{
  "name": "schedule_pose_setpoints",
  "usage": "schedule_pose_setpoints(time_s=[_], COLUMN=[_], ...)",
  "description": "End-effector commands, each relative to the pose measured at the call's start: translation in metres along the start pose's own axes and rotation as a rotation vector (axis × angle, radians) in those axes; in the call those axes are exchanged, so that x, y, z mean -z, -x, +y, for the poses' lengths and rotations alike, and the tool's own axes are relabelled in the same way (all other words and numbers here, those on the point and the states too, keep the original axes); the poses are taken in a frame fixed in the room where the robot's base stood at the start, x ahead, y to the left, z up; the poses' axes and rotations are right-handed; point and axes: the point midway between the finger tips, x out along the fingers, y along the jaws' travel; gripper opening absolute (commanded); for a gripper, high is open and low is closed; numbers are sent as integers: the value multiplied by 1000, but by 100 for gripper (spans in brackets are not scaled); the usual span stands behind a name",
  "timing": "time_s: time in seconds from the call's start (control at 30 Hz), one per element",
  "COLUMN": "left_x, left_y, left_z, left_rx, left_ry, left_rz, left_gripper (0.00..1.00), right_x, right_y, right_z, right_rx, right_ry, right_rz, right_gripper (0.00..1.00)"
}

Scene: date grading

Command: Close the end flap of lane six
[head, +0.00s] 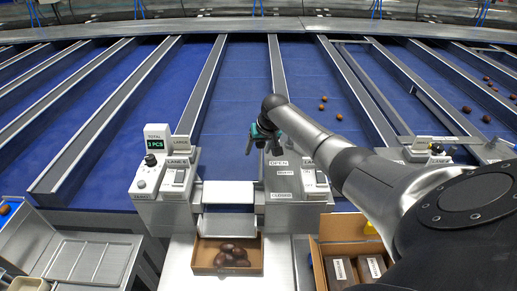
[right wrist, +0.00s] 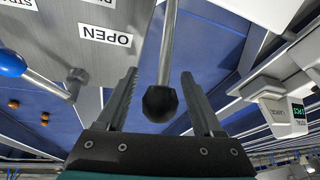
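My right gripper (head: 267,146) is above the right side of the lane end in the head view, beside the OPEN label (head: 279,163). In the right wrist view its two fingers (right wrist: 160,92) are apart, with a black ball knob (right wrist: 160,103) on a metal rod between them. Gaps show on both sides of the knob. The OPEN label also shows in the right wrist view (right wrist: 105,35). In the head view the gripper hides the knob. The CLOSED label (head: 281,196) is lower down. A pale flap or chute part (head: 229,192) spans the lane end. My left gripper is out of view.
A box (head: 197,266) with several dates is below the chute. A counter (head: 154,144) reads 3 PCS at the left. A blue-knobbed lever (right wrist: 10,62) stands near the gripper. An open carton (head: 318,262) is at the lower right. Metal dividers (head: 206,85) separate the blue lanes.

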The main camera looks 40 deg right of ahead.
Motion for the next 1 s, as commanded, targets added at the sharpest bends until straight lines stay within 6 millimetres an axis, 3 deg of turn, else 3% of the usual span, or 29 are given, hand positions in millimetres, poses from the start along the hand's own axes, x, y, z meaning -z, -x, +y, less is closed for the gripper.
schedule_pose_setpoints(time_s=[0.07, 0.57, 1.0], left_x=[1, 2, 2], left_y=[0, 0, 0], left_z=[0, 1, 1], left_rx=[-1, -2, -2], left_ry=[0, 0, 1], left_rz=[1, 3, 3], left_gripper=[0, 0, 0], right_x=[0, 0, 0], right_y=[0, 0, 0], right_z=[0, 0, 0], right_rx=[0, 0, -1], right_ry=[0, 0, 0], right_rz=[0, 0, -1], right_gripper=[57, 1, 0])
